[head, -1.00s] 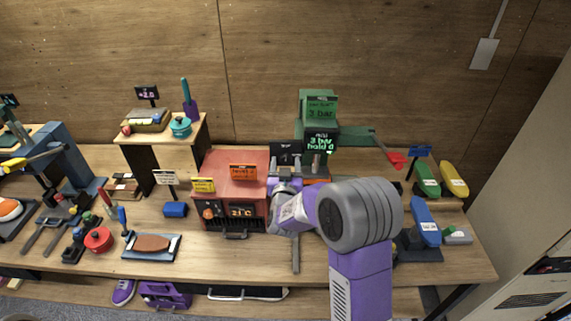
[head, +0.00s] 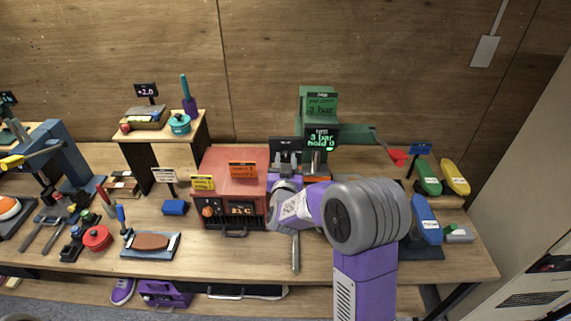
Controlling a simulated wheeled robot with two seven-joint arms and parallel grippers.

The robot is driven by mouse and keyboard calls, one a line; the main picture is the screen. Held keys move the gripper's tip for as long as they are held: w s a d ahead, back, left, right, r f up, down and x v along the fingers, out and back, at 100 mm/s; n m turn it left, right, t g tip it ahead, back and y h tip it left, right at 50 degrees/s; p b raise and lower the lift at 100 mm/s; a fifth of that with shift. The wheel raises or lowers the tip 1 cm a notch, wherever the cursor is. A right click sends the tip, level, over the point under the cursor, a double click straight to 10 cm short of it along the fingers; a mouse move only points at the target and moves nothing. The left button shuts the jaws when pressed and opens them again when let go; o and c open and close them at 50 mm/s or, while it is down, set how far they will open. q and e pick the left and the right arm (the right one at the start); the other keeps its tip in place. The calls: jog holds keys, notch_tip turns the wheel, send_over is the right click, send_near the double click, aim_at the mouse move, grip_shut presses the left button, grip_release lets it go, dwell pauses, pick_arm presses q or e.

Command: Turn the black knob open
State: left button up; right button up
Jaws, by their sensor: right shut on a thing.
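The green press (head: 319,103) stands at the back middle of the bench, with a lit display (head: 321,141) on its front. My right gripper (head: 286,161) is in front of a dark panel (head: 285,145) just left of that display. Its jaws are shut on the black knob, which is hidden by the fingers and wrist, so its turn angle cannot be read. My right arm comes up from the lower right and covers the area below the press. My left gripper is not in view.
A red oven (head: 235,168) stands close to the left of my right wrist. A red-tipped lever (head: 393,155) sticks out to the right of the press. Green, yellow and blue shoe-shaped pieces stand at the right. A grey bar (head: 295,252) lies on the front bench.

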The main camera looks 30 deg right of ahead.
jog(key=m+b, duration=1.3)
jog(key=b, duration=0.2)
jog(key=shift+f, duration=0.2)
jog(key=shift+r+m+b, duration=0.15)
jog(key=shift+m+b, duration=1.75)
jog(key=shift+m, duration=0.1)
jog(key=o, duration=1)
jog(key=shift+o, duration=0.2)
jog(key=shift+s+a+r, duration=0.1)
jog(key=v, duration=0.7)
jog(key=shift+p, duration=0.35)
jog(key=shift+s+a, duration=0.1)
